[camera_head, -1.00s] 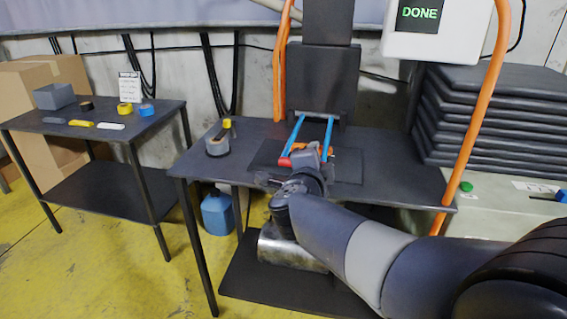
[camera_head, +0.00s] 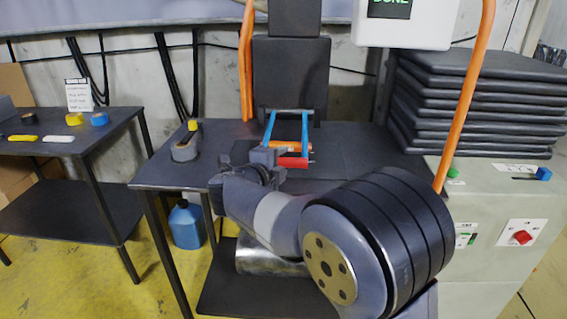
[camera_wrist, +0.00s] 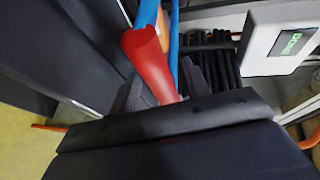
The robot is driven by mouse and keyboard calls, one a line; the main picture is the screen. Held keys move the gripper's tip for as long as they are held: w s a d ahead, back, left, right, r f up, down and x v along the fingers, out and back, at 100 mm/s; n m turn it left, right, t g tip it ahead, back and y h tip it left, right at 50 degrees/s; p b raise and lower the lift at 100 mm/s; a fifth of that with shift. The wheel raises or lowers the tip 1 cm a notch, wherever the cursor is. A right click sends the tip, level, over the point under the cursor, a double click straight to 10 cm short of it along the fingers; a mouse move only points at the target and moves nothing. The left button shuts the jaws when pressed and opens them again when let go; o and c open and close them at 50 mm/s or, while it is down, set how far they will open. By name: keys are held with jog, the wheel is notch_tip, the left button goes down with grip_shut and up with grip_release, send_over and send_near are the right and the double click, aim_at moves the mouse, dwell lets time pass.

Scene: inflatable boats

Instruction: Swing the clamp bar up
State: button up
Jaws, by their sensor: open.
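The clamp bar has two blue arms (camera_head: 304,130) running forward from the dark upright press and a red grip (camera_head: 294,162) across their near end. It lies low, just above the table. My gripper (camera_head: 270,156) is at the left end of the red grip. In the wrist view the red grip (camera_wrist: 148,62) reaches down between the two dark fingers of my gripper (camera_wrist: 163,88), which are open. A blue arm (camera_wrist: 147,12) shows beyond it. Whether a finger touches the grip cannot be told.
A display box (camera_head: 405,25) hangs above. A side table (camera_head: 75,150) stands left.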

jog(key=shift+x, duration=1.05)
grip_shut()
